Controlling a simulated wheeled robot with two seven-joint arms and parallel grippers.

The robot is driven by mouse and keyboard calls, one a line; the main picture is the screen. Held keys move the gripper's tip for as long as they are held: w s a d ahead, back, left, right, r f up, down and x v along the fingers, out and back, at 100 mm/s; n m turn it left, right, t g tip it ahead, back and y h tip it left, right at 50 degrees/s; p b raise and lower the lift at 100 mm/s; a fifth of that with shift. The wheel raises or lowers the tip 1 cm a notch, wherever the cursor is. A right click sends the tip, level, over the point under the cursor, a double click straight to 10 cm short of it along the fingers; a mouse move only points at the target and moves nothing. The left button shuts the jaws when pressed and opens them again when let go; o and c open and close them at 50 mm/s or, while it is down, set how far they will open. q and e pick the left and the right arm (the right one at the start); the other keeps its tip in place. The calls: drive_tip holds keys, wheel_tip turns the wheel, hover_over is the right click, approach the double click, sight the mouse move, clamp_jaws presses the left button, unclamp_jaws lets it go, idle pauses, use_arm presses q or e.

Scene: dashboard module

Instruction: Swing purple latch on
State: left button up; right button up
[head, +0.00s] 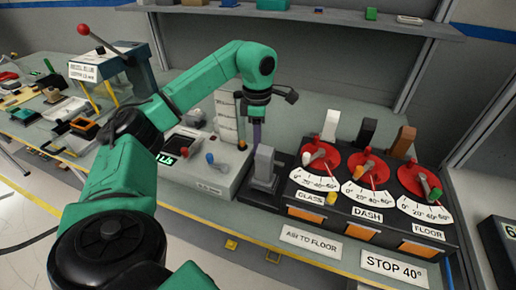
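The purple latch (257,134) shows as a narrow upright strip in the middle of the head view, just behind a grey upright block (264,163) on a dark base. My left gripper (259,110) is directly above the purple strip, pointing down. The gripper's dark body hides the strip's top, and the grey block hides its lower end. I cannot tell whether the fingers touch the latch or how far apart they are. My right gripper is not in view.
Right of the latch stands a black panel with red dials (321,157) labelled GLASS, DASH and FLOOR. Left of it is a grey box (212,178) with blue and red knobs. A white graduated column (227,118) stands close behind. A shelf (330,17) runs above.

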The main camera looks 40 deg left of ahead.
use_arm(q)
drive_tip(key=shift+f, duration=0.75)
drive_tip(key=shift+s+f, duration=0.15)
drive_tip(key=shift+f, duration=0.3)
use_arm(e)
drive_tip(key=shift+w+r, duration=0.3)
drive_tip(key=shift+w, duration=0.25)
use_arm(q)
clamp_jaws()
